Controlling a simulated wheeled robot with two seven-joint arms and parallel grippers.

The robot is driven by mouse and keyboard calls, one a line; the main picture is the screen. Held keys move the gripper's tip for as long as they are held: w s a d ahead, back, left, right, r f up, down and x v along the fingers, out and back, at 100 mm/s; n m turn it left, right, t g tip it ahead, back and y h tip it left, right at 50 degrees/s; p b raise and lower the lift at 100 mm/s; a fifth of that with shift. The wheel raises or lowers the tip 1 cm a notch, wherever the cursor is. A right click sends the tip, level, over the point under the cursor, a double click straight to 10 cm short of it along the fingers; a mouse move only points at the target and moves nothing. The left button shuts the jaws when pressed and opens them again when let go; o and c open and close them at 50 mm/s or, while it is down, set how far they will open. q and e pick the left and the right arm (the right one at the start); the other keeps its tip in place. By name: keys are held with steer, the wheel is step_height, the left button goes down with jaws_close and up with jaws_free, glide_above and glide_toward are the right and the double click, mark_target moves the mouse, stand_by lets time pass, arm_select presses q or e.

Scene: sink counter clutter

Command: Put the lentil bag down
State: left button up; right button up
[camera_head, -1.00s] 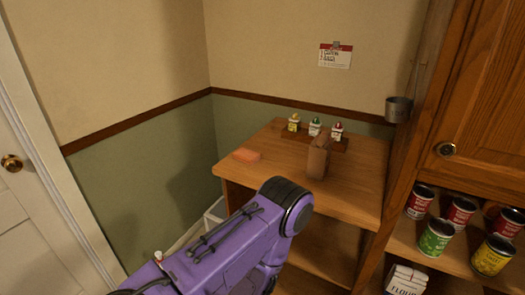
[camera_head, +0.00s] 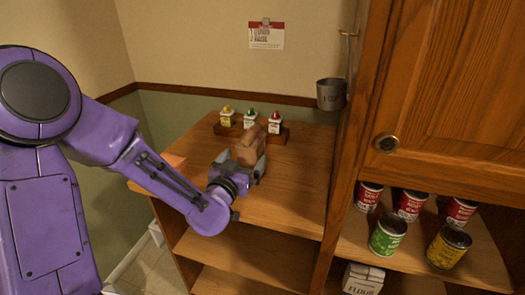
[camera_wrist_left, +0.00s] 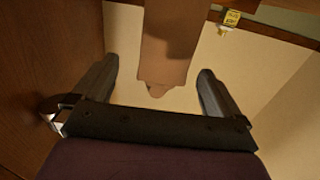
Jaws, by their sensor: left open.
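The lentil bag, a plain brown upright pack (camera_head: 250,145), is on the wooden counter top (camera_head: 305,180), in front of a row of small bottles. My left gripper (camera_head: 243,164) is at the bag from the front left, low over the counter. In the left wrist view the bag (camera_wrist_left: 168,45) lies between the two open fingers (camera_wrist_left: 157,72), with a visible gap on each side. The fingers hide the bag's lower part in the head view, so its base contact does not show. My right gripper is not in view.
An orange block (camera_head: 173,160) lies at the counter's left. A metal cup (camera_head: 331,94) hangs at right, beside a cabinet (camera_head: 450,90) with several cans below. The counter's right front is clear.

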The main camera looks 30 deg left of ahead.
mark_target(243, 148)
arm_select(q)
steer(key=shift+w+a+r, duration=0.15)
steer(key=shift+w, duration=0.25)
steer(key=shift+w+a+r, duration=0.1)
steer(key=shift+w, duration=0.25)
steer(key=shift+w+a+r+p, duration=0.15)
steer(key=shift+w+a+p, duration=0.05)
steer(key=shift+p, duration=0.15)
steer(key=shift+a+r+p, duration=0.35)
steer(key=shift+r+p, duration=0.05)
steer(key=shift+r, duration=0.2)
steer(key=x, duration=0.2)
steer(key=p+x, duration=0.1)
steer(key=x, duration=0.1)
steer(key=f+x, duration=0.1)
steer(key=x, duration=0.1)
steer(key=shift+w+d, duration=0.15)
steer(key=shift+d, duration=0.1)
steer(key=shift+s+r, duration=0.3)
steer(key=shift+s, duration=0.1)
steer(key=shift+w, duration=0.1)
steer(key=c, duration=1.6)
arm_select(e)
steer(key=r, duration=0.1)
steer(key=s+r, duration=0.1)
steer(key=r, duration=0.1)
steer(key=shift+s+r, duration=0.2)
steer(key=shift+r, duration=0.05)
